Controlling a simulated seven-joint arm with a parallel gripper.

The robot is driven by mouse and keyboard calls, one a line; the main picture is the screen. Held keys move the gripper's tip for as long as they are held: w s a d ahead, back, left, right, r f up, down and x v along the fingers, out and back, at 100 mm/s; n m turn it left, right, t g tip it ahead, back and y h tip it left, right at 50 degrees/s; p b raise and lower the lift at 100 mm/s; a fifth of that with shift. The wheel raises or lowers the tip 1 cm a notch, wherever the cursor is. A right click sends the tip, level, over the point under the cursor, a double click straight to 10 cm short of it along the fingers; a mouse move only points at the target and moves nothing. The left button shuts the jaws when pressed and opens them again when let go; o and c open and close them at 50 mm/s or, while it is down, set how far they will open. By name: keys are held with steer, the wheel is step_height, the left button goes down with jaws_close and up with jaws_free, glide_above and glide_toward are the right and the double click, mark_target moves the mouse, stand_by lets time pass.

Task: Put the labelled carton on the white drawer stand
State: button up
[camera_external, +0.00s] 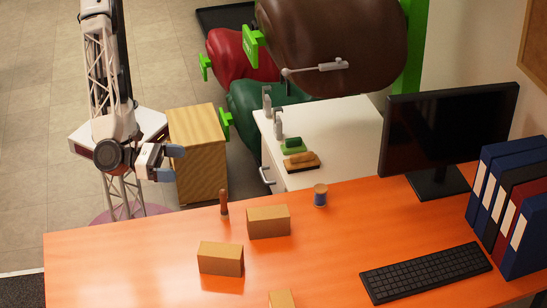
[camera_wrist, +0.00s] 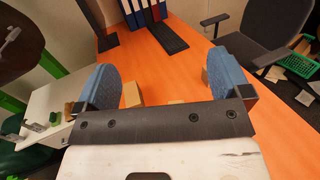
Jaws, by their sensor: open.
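Three plain brown cartons rest on the orange desk: one near the back (camera_external: 268,222), one front left (camera_external: 220,259), and one cut off by the bottom edge (camera_external: 281,299). I cannot make out a label on any of them. The white drawer stand (camera_external: 345,122) is behind the desk, with a handle on its front; it also shows at the left of the wrist view (camera_wrist: 42,104). My gripper (camera_external: 174,163) is open and empty, left of the desk's back edge. In the wrist view its blue fingers are wide apart (camera_wrist: 164,82), with a carton (camera_wrist: 132,93) partly hidden beyond.
A green brush (camera_external: 292,146), a brown brush (camera_external: 302,161) and metal tools occupy the stand's left side; its right part is clear. A wooden-handled tool (camera_external: 224,206) and a blue spool (camera_external: 320,195) stand near the cartons. A monitor (camera_external: 447,135), keyboard (camera_external: 426,272) and binders (camera_external: 512,205) fill the right.

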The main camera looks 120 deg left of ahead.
glide_toward(210, 248)
steer(key=shift+w+a+f, duration=0.1)
steer(key=shift+w+f, duration=0.05)
steer(key=shift+w, duration=0.35)
steer(key=shift+w+a+f, duration=0.1)
steer(key=shift+w+f, duration=0.05)
steer(key=shift+w, duration=0.4)
steer(key=shift+w, duration=0.1)
steer(key=shift+x, duration=1.2)
steer(key=shift+w+a+r, duration=0.1)
steer(key=shift+a, duration=0.05)
steer(key=shift+x, duration=2.45)
steer(key=shift+c, duration=0.4)
